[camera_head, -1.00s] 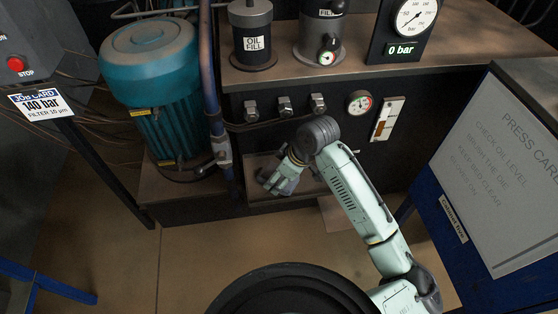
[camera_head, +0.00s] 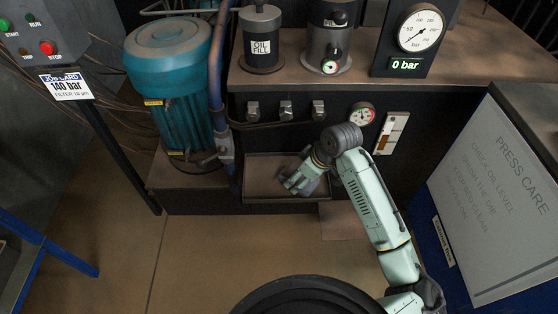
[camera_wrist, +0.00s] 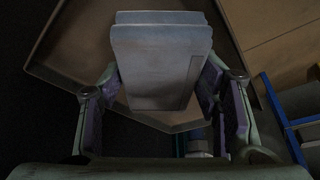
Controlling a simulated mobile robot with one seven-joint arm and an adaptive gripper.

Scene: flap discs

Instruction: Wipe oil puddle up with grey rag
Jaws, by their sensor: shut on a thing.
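My gripper (camera_head: 298,182) is over the right part of the shallow tray (camera_head: 262,165) at the foot of the hydraulic unit. In the wrist view my gripper (camera_wrist: 165,105) is shut on a folded grey rag (camera_wrist: 160,62), which lies between its two fingers and sticks out ahead of them. The tray's brown floor and rim (camera_wrist: 70,50) show around and behind the rag. I cannot make out a distinct oil puddle in either view. The rag and gripper hide part of the tray, and I cannot tell whether the rag touches its floor.
A teal motor (camera_head: 170,75) and a blue pipe stand left of the tray. Valves and a small gauge (camera_head: 362,113) sit on the dark panel above it. A white press care board (camera_head: 495,200) is at the right. The floor (camera_head: 210,250) in front is clear.

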